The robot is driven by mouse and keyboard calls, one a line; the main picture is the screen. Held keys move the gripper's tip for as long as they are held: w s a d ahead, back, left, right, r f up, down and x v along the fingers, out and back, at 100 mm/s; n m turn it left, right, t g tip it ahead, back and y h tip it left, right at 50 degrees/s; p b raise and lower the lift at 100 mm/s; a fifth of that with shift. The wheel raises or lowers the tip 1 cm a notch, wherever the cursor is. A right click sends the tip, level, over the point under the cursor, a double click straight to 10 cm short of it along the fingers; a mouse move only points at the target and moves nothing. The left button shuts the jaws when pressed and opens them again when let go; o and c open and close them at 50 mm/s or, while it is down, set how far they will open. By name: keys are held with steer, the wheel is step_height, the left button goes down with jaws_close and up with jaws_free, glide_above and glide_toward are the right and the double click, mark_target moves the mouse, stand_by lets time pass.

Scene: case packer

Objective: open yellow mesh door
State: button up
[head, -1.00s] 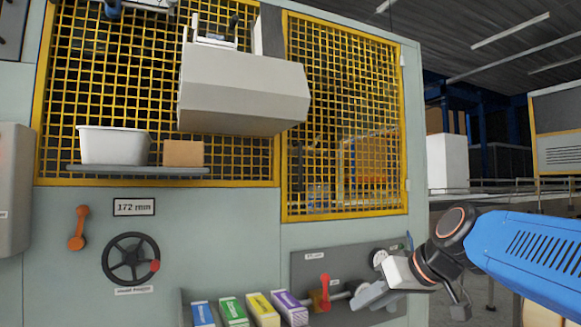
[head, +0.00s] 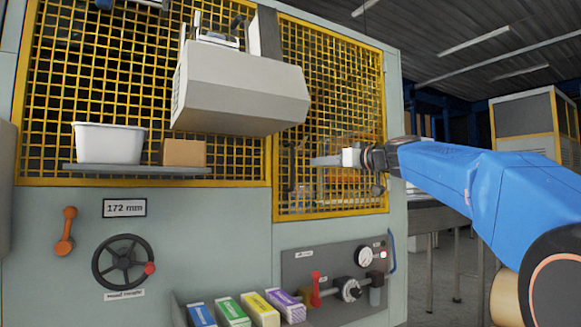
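The yellow mesh door (head: 335,213) is the narrower framed panel on the right of the machine front. It looks closed, flush with the front. A dark vertical handle (head: 292,167) stands near its left edge. My gripper (head: 314,161) is in front of the door's lower half, fingers pointing left, a little right of the handle. The fingers appear apart from the handle, though depth is hard to judge. They are seen side-on, so their opening does not show.
A grey angular housing (head: 240,90) juts out at the upper left of the door. A shelf (head: 135,169) holds a white bin (head: 108,143) and a cardboard box (head: 184,153). Below the door are a panel with a gauge (head: 364,256) and several coloured cartons (head: 262,307).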

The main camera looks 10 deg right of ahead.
mark_target(293, 165)
steer(key=x, duration=1.5)
steer(key=shift+f, duration=0.1)
steer(key=shift+s, duration=0.1)
jaws_close()
